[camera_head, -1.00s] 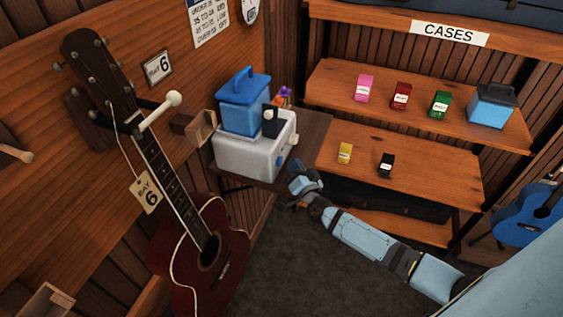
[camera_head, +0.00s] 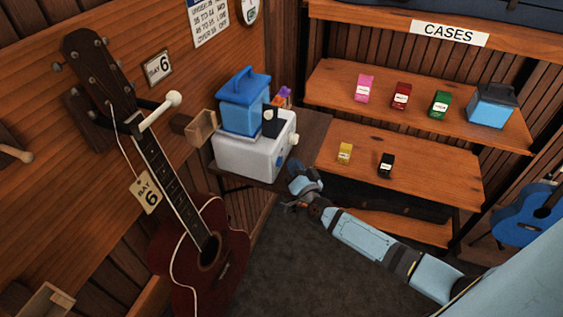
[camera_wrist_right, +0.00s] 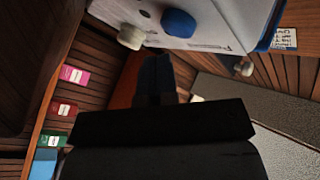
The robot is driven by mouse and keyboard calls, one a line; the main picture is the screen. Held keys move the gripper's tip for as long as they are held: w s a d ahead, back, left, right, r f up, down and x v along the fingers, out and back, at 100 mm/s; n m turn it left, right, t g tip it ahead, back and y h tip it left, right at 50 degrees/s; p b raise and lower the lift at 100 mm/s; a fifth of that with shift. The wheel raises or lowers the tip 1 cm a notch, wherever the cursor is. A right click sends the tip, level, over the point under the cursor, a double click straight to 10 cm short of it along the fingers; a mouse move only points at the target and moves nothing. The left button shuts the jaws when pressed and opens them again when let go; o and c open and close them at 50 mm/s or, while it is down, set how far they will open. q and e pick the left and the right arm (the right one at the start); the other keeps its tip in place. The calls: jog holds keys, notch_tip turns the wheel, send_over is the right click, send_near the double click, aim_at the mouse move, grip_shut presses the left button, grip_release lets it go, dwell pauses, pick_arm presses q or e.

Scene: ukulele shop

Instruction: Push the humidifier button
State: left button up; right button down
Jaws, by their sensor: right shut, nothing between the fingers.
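The humidifier is a white box (camera_head: 240,157) with a blue lidded tank (camera_head: 243,103) on top. It stands on a small dark shelf by the wall. In the right wrist view, its white face (camera_wrist_right: 215,30) carries a round blue button (camera_wrist_right: 178,23) and a cream knob (camera_wrist_right: 131,37). The cream knob also shows in the head view (camera_head: 294,139). My right gripper (camera_head: 296,168) is shut and empty, close to the humidifier's front lower edge. In the wrist view its blue fingertips (camera_wrist_right: 157,65) point toward the button, with a visible gap in the picture. My left gripper is out of view.
A dark red guitar (camera_head: 210,245) hangs on the left wall beside the shelf (camera_head: 312,130). A wooden bracket (camera_head: 200,128) juts out near the humidifier. Shelves with small coloured boxes (camera_head: 401,95) stand behind right. The floor (camera_head: 320,270) below my right arm is clear.

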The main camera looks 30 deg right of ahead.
jog(key=shift+w, duration=0.1)
jog(key=shift+w+a, duration=0.25)
jog(key=shift+w+a, duration=0.3)
jog(key=shift+w, duration=0.05)
dwell(0.8)
jog(key=shift+s+d+p, duration=0.4)
jog(key=shift+s+d, duration=0.1)
jog(key=shift+s, duration=0.15)
jog(key=shift+s+d, duration=0.1)
jog(key=shift+s+d+p, duration=0.4)
jog(key=shift+s+d, duration=1.55)
jog(key=shift+s, duration=0.3)
